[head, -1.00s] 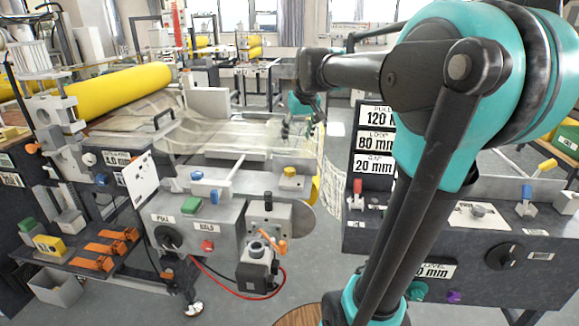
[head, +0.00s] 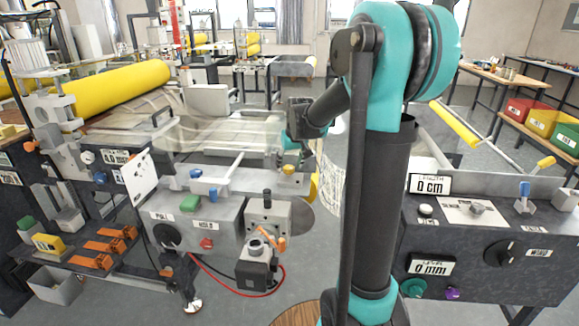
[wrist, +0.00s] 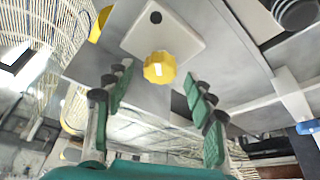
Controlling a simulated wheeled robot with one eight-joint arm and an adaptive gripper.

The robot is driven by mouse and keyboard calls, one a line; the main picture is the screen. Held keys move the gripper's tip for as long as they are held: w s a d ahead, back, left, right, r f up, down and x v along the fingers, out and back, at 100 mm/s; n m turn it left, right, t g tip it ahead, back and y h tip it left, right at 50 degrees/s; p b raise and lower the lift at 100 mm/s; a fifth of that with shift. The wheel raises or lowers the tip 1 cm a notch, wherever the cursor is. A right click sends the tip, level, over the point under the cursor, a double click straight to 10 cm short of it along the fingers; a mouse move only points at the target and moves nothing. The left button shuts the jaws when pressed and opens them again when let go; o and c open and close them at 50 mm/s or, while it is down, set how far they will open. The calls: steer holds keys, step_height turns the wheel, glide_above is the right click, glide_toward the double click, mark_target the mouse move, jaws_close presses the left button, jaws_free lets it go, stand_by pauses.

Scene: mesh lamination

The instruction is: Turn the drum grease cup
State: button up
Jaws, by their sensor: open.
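A yellow ribbed cap (wrist: 159,67), which looks like the drum grease cup, sits on a pale square plate (wrist: 185,38) in the wrist view. In the head view the yellow cap (head: 289,170) is at the right end of the machine, above the grey control box. My gripper (wrist: 155,84) is open, with green-padded fingers to the left and right of the cap in the picture. No contact with the cap shows. In the head view my gripper (head: 291,146) is small and partly hidden by my arm, just above the cap.
The grey control box (head: 200,230) with a green button stands below and left of the cap. A white mesh roll (head: 331,185) is close on the right. A dark control panel (head: 470,250) is at the right. A blue part (wrist: 307,127) is at the wrist view's right edge.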

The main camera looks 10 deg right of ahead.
steer(key=shift+w+f, duration=0.25)
steer(key=shift+f, duration=0.4)
steer(key=shift+c, duration=0.5)
steer(key=c, duration=1.1)
steer(key=shift+o, duration=0.2)
steer(key=m, duration=0.2)
steer(key=m+h, duration=0.1)
steer(key=shift+a+m, duration=0.25)
steer(key=shift+m, duration=0.05)
steer(key=shift+m+g+h, duration=0.3)
steer(key=shift+m+h, duration=0.8)
steer(key=shift+m, duration=1.4)
